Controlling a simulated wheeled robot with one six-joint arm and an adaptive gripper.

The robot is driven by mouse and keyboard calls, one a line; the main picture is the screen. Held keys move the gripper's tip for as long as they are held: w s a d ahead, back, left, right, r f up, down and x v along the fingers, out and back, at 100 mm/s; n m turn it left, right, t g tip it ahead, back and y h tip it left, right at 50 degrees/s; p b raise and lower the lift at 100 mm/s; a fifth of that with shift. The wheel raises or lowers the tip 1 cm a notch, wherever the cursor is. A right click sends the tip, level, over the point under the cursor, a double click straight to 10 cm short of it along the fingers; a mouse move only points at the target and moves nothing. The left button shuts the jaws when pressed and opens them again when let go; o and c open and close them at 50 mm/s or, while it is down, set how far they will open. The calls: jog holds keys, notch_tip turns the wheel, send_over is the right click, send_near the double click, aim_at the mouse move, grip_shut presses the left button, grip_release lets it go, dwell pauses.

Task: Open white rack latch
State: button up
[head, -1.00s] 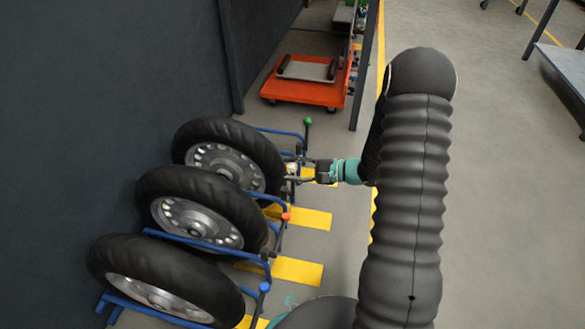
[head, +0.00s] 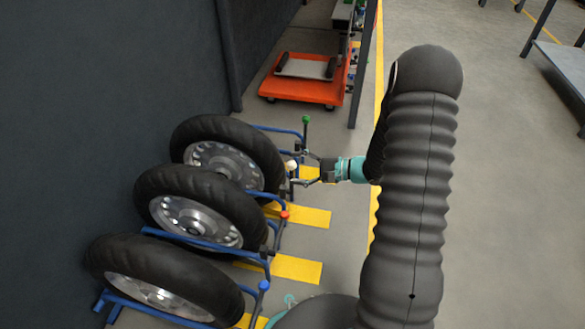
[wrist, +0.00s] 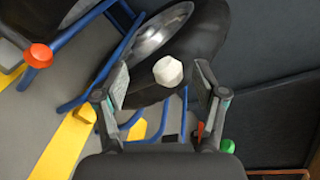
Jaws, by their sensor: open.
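The white latch knob (wrist: 168,71) shows in the wrist view between and slightly beyond my fingertips. In the head view the white knob (head: 291,165) sits at the front of the blue rack, by the farthest wheel (head: 215,160). My gripper (head: 304,169) is open around the knob's near side. In the wrist view my gripper (wrist: 164,85) has its two fingers spread, one on each side of the knob, with a gap on both sides. Whether the latch is open or closed I cannot tell.
A red knob (head: 284,214), a blue knob (head: 264,285) and a green knob (head: 306,119) stand on neighbouring rack parts. Two more wheels stand nearer. An orange cart (head: 300,90) is behind.

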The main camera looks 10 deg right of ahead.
jog(key=v, duration=1)
jog(key=shift+s+d, duration=0.1)
jog(key=shift+d, duration=0.05)
jog(key=s+f+g+h, duration=0.2)
jog(key=s+f+g, duration=0.2)
jog(key=s, duration=0.3)
jog(key=s+a+r+n+g+h+p, duration=0.1)
jog(key=s+r+n+g+h+p, duration=0.1)
jog(key=s+r+g+h, duration=0.35)
jog(key=s+a+r+n+t+h+p, duration=0.1)
jog(key=s+r+n+t+h+p, duration=0.1)
jog(key=r, duration=0.8)
jog(key=s+a+r+n+t+h+p, duration=0.2)
jog(key=s+r+n+t+p, duration=0.1)
jog(key=r, duration=0.7)
jog(key=s+a+r+n+t+h+p, duration=0.1)
jog(key=s+r+n+t+h+p, duration=0.2)
jog(key=s+r, duration=0.3)
notch_tip(320, 180, up, 5)
jog(key=shift+s+a+f+n+t+p, duration=0.1)
jog(key=shift+s+a+n+t+p, duration=0.3)
jog(key=shift+n+t, duration=0.1)
